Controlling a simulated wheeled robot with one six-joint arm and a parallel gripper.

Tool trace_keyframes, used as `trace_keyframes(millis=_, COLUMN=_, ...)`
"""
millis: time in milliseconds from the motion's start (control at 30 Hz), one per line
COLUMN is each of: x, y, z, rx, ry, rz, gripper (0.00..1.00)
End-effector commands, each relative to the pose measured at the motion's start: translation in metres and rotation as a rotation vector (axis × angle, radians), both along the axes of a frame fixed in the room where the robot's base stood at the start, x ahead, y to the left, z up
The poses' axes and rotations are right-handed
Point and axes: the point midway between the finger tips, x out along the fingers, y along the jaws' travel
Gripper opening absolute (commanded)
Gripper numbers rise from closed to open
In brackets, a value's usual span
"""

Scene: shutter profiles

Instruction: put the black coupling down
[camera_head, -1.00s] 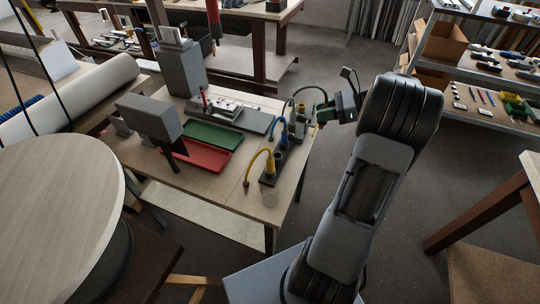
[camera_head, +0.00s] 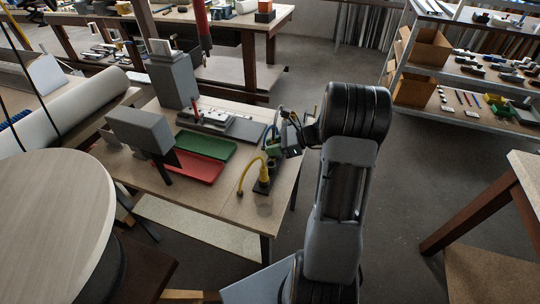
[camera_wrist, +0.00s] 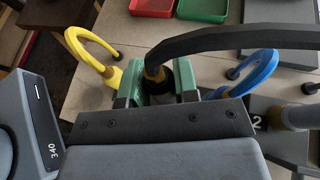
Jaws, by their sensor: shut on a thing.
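My gripper (camera_wrist: 156,84) has green jaws, shut around the black coupling (camera_wrist: 157,88) in the wrist view. A tan ring shows on top of the coupling, and its black hose (camera_wrist: 225,42) arches away to the right. The coupling's lower end is hidden by the jaws and wrist. The coupling itself is too small to make out there. I cannot tell whether it touches the block.
A yellow hose and coupling (camera_wrist: 108,76) stand left of my jaws, and a blue hose (camera_wrist: 262,68) is close on the right. A red tray (camera_head: 198,168) and a green tray (camera_head: 207,146) lie left on the worktable (camera_head: 222,208). A grey upright box (camera_head: 175,80) stands behind.

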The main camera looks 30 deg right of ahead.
Motion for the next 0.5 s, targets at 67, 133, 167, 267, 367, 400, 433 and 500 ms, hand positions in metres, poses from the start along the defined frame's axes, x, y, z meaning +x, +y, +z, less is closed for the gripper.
trace_keyframes(millis=67, x=0.001, y=0.002, z=-0.002, rx=0.0, ry=0.0, rz=0.0, gripper=0.02)
trace_keyframes(millis=133, x=0.001, y=0.005, z=-0.005, rx=0.001, ry=0.001, rz=0.001, gripper=0.02)
trace_keyframes(millis=167, x=0.001, y=0.006, z=-0.008, rx=0.0, ry=0.002, rz=0.001, gripper=0.02)
trace_keyframes(millis=267, x=0.002, y=0.009, z=-0.019, rx=0.002, ry=0.005, rz=0.0, gripper=0.02)
trace_keyframes(millis=367, x=0.002, y=0.009, z=-0.033, rx=0.002, ry=0.004, rz=-0.001, gripper=0.02)
trace_keyframes(millis=400, x=0.002, y=0.008, z=-0.038, rx=0.002, ry=0.004, rz=-0.001, gripper=0.02)
trace_keyframes(millis=433, x=0.002, y=0.008, z=-0.04, rx=0.0, ry=0.003, rz=-0.001, gripper=0.02)
trace_keyframes(millis=500, x=0.002, y=0.008, z=-0.041, rx=-0.001, ry=0.0, rz=0.0, gripper=0.02)
